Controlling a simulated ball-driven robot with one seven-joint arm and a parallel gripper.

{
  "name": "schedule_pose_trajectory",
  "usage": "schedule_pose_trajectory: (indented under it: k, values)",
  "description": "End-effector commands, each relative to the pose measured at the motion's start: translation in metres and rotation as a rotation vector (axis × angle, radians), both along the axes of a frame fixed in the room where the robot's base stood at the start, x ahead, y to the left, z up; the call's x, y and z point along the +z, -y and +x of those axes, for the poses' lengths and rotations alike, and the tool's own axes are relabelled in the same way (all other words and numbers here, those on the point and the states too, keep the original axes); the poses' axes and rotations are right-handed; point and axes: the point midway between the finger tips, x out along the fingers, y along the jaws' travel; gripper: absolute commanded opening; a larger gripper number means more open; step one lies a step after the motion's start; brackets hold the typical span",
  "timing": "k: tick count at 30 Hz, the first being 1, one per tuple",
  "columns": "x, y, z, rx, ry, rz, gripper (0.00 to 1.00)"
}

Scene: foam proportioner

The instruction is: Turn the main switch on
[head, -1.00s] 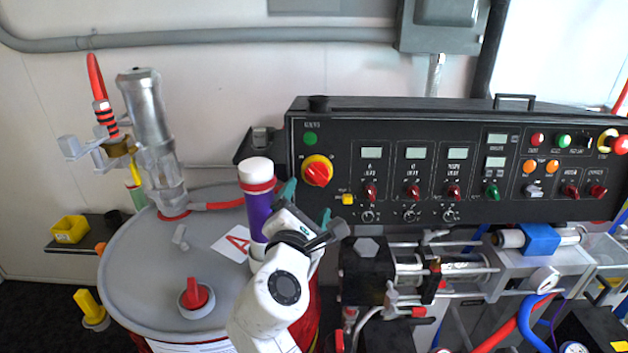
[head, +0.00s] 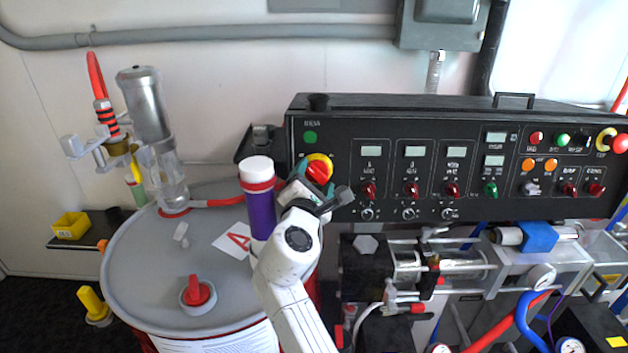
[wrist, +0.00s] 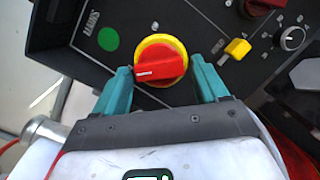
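The main switch is a red rotary knob (head: 318,171) on a yellow ring at the left end of the black control panel. In the wrist view the red knob (wrist: 160,62) sits between the teal fingertips, its white mark pointing to the left. My gripper (wrist: 160,84) is open, one finger on each side of the knob, with a visible gap on both sides. In the head view my gripper (head: 316,184) is in front of the panel and covers the lower part of the switch.
A purple bottle with a white cap (head: 261,210) stands on the grey drum (head: 135,270), close left of my gripper. A yellow switch (wrist: 237,48) is near the right finger. A green round light (wrist: 109,39) is on the panel.

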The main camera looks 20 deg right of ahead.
Motion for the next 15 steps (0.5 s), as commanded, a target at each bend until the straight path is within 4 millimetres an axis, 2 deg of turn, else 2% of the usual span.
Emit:
schedule_pose_trajectory:
  k: [2,13,15]
  values:
    - [-0.0001,0.0000,-0.0001,0.000,0.000,0.000,0.65]
    - [-0.0003,0.0000,-0.0002,-0.001,-0.001,0.000,0.29]
    - [-0.0003,0.0000,-0.0002,-0.001,-0.001,0.000,0.27]
